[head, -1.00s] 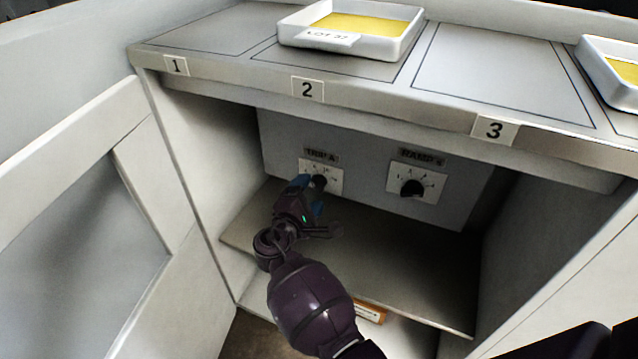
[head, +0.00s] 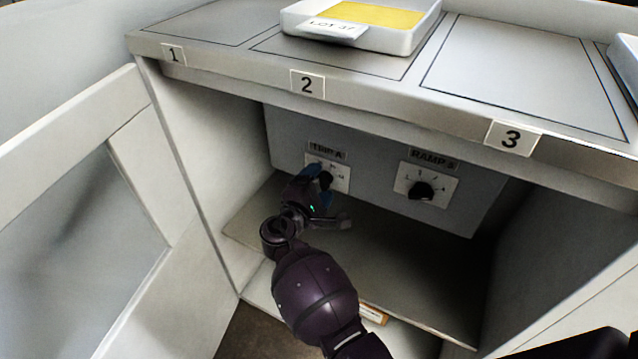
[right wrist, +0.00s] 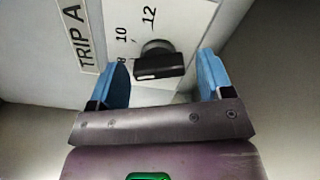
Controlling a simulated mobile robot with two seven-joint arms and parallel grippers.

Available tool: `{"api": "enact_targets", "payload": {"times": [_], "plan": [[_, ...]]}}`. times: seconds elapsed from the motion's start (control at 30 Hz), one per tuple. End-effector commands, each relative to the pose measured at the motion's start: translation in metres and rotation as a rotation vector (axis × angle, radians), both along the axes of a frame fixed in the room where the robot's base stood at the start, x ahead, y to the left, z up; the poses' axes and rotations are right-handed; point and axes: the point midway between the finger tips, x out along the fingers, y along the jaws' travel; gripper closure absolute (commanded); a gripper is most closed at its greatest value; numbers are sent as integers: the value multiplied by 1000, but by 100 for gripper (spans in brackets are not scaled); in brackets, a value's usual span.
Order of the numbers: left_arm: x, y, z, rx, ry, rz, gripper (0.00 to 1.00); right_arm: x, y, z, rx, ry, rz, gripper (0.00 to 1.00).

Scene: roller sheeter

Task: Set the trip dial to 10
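The trip dial (head: 326,179) is a black knob on a white plate under a "TRIP A" label (head: 327,151), on the grey panel inside the cabinet. In the right wrist view the dial knob (right wrist: 158,62) lies ahead of my right gripper, between its blue fingers. The marks 8, 10 and 12 show beside it; its pointer setting is hard to tell. My right gripper (head: 316,181) is at the dial, and in the right wrist view (right wrist: 164,78) its fingers are wide apart with gaps on both sides of the knob. My left gripper is out of view.
A second dial, "RAMP" (head: 421,191), sits right of the trip dial. The cabinet shelf (head: 410,250) lies below the panel. An open door (head: 75,190) stands at left. A white tray (head: 400,38) with yellow contents rests on top; an orange-edged item (head: 374,314) lies lower down.

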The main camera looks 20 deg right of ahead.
Motion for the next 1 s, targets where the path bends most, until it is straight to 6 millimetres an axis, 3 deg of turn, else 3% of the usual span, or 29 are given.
{"api": "enact_targets", "payload": {"times": [0.03, 0.3, 0.67, 1.0], "plan": [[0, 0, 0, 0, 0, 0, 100, 0, 0, 0, 0, 0, 0, 35], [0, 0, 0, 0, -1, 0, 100, 0, 0, 0, 0, 0, 0, 75], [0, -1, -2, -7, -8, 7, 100, 0, -1, -1, 41, -53, 0, 75], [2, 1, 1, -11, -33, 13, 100, 0, -1, 1, 194, -252, 0, 75]]}}
